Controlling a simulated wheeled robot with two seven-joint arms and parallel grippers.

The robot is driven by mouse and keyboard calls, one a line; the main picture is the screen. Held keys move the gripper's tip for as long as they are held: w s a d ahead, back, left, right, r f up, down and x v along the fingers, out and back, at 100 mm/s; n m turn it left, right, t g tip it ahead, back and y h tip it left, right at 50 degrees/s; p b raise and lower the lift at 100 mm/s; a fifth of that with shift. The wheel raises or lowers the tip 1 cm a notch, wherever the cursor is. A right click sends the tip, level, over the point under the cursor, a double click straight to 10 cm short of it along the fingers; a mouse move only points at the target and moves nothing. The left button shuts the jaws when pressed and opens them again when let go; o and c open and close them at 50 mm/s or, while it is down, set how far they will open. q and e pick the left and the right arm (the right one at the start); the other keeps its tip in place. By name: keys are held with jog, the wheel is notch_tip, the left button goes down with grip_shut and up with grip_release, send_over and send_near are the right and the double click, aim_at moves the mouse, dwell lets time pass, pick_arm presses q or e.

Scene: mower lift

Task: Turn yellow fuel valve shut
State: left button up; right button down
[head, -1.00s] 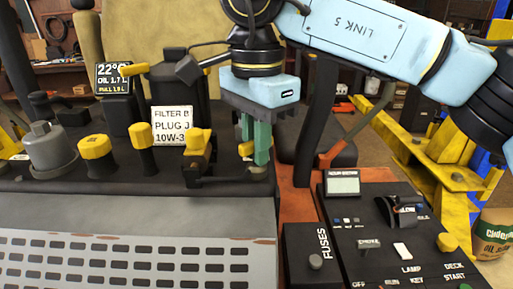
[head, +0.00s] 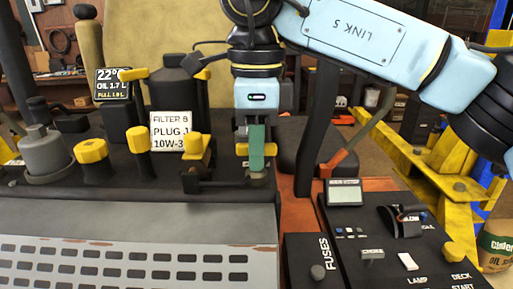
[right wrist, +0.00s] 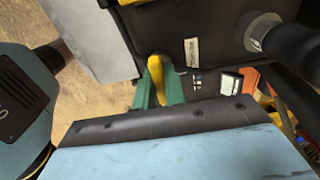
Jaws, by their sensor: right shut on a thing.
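The yellow fuel valve handle (head: 241,150) shows as a small yellow piece at the left edge of my right gripper's green fingers in the head view. In the right wrist view the yellow handle (right wrist: 156,67) lies between the two green fingers. My right gripper (head: 257,160) points down and is shut on the handle; it also shows in the right wrist view (right wrist: 158,92). The fingers hide most of the valve in the head view, so I cannot tell its exact angle. My left gripper is not in view.
Other yellow-capped parts (head: 91,150) stand along the black deck to the left. A white sign (head: 171,131) stands behind them. A black control panel (head: 345,245) with switches lies at the right front, and a yellow lift frame (head: 440,165) stands beyond it.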

jog(key=shift+r, duration=0.1)
dwell(0.3)
jog(key=c, duration=1.5)
grip_release()
jog(key=shift+o, duration=0.2)
notch_tip(320, 180, up, 13)
jog(key=p, duration=0.2)
jog(key=shift+r, duration=0.15)
